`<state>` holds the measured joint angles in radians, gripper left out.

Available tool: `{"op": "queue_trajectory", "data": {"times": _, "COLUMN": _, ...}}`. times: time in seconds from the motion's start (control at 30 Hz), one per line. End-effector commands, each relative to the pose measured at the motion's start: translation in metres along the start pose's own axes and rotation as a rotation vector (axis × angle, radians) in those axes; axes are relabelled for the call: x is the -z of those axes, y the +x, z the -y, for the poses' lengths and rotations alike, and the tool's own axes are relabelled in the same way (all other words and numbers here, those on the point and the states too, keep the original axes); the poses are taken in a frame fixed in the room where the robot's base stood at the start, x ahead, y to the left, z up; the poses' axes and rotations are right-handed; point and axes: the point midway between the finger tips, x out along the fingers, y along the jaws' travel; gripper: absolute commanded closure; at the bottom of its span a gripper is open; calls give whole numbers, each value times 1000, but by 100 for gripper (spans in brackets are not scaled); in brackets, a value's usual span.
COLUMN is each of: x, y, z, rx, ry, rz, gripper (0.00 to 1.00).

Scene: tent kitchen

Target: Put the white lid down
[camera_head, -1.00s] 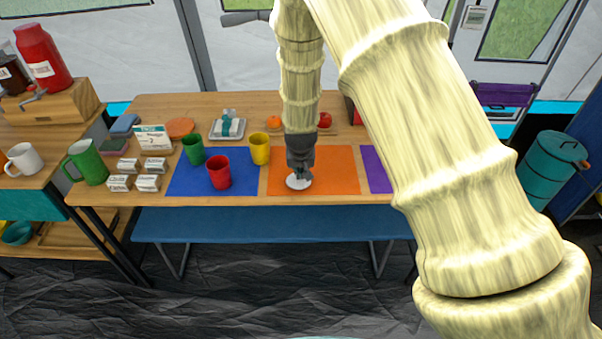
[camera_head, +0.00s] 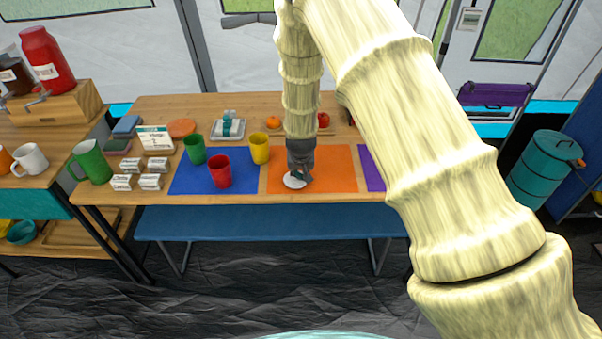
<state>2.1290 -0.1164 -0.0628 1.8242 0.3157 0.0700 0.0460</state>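The white lid (camera_head: 292,182) is a small pale disc at the front left part of the orange mat (camera_head: 335,170). It appears to lie on the mat or just above it; I cannot tell which. My gripper (camera_head: 302,175) points down right at the lid, and its dark fingers cover the lid's right part. The fingers are too small and dark to show whether they are shut on the lid or open around it.
A blue mat (camera_head: 197,184) to the left carries a red cup (camera_head: 220,172) and a green cup (camera_head: 194,149). A yellow cup (camera_head: 259,148) stands close behind the lid's left. A purple mat (camera_head: 371,170) lies right. A blue bench (camera_head: 270,222) runs in front.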

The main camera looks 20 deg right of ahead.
Motion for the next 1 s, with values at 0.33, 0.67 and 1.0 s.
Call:
{"op": "queue_trajectory", "data": {"times": 0.33, "x": -14, "y": 3, "z": -4, "rx": -2, "ry": 1, "rz": 13, "gripper": 12}}
{"op": "queue_trajectory", "data": {"times": 0.67, "x": -8, "y": 0, "z": -5, "rx": -2, "ry": 3, "rz": 4, "gripper": 9}}
{"op": "queue_trajectory", "data": {"times": 1.0, "x": -6, "y": -26, "z": -4, "rx": -2, "ry": 2, "rz": 0, "gripper": 9}}
